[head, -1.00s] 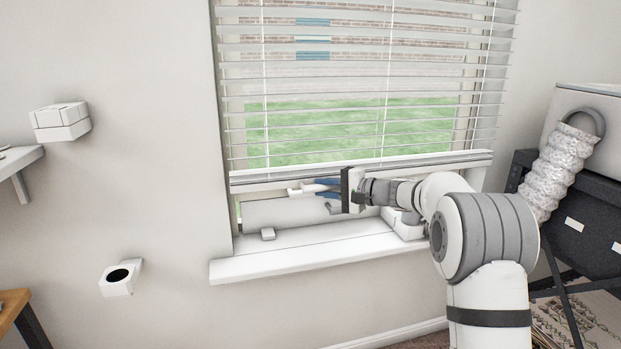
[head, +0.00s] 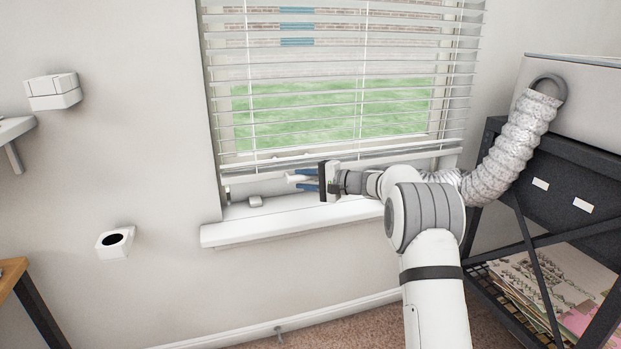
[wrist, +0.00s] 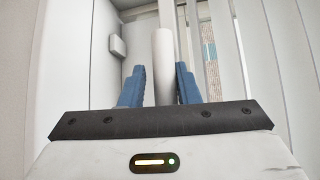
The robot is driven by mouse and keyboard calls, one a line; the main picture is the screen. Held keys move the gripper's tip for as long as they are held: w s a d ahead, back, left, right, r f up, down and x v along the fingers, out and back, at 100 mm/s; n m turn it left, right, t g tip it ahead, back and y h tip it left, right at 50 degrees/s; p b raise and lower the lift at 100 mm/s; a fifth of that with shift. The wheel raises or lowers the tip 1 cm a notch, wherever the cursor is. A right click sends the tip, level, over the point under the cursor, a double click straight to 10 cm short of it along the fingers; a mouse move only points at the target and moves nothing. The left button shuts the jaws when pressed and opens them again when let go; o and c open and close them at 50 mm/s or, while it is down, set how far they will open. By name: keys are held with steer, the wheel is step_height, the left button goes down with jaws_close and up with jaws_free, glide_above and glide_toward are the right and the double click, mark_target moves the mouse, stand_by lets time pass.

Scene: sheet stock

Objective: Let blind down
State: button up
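The white slatted blind (head: 300,95) hangs in the window, with grass and brick visible between its slats. Its bottom rail (head: 410,154) hangs a little above the sill. My gripper (head: 298,179) is just below the rail, left of the window's middle, and points left. A short white rod (head: 297,178) lies between its two blue fingers. What the rod joins to is unclear.
A white ribbed hose (head: 505,150) and a dark shelf unit (head: 560,190) stand close right of my arm. Wall-mounted boxes are at left.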

steer(key=shift+o, duration=1.4)
steer(key=shift+d+f, duration=0.1)
steer(key=shift+d, duration=0.15)
steer(key=shift+s+d+r, duration=0.1)
steer(key=shift+d+r, duration=0.1)
steer(key=shift+d, duration=0.15)
steer(key=p+v, duration=0.2)
steer(key=v, duration=0.5)
steer(key=shift+s+f, duration=0.1)
steer(key=shift+s, duration=0.05)
